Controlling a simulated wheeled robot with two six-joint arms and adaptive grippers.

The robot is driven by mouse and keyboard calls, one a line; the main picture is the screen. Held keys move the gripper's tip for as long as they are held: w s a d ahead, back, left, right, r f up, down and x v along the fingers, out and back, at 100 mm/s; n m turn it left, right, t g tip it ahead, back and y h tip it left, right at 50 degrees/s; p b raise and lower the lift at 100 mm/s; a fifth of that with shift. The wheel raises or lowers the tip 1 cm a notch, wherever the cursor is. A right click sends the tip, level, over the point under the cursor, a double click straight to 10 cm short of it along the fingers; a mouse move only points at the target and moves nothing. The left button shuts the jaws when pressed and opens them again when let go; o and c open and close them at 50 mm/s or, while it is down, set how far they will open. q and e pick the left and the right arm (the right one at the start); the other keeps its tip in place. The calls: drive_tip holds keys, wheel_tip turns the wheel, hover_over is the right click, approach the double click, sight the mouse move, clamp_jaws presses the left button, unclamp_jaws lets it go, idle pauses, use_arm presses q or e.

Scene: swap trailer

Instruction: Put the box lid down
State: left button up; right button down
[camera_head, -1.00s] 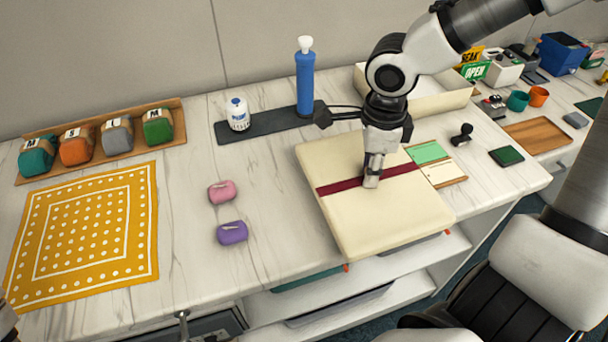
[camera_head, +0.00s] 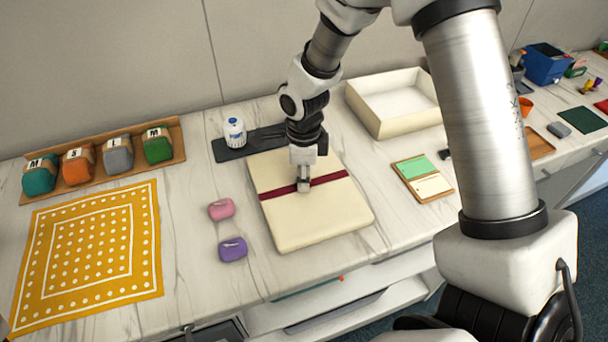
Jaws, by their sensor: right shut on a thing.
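The cream box lid (camera_head: 325,217) with a dark red band is in the middle of the head view, low over or on the marble counter; I cannot tell if it touches. My right gripper (camera_head: 304,186) points down at the lid's middle and is shut on it at the red band. The open cream box (camera_head: 392,103) stands empty at the back, right of the lid. My left gripper is not in view.
Pink (camera_head: 221,209) and purple (camera_head: 232,249) small bundles lie just left of the lid. A dark mat (camera_head: 232,150) with a white bottle (camera_head: 234,132) is behind it. A green-and-cream card tray (camera_head: 422,178) lies to the right. A yellow dotted cloth (camera_head: 90,250) covers the left.

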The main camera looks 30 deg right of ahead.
drive_tip(key=shift+f, duration=0.2)
drive_tip(key=c, duration=1)
unclamp_jaws()
drive_tip(key=shift+r, duration=0.1)
drive_tip(key=shift+o, duration=0.2)
drive_tip(key=shift+r, duration=0.6)
wheel_tip(320, 180, up, 11)
drive_tip(key=shift+r, duration=0.1)
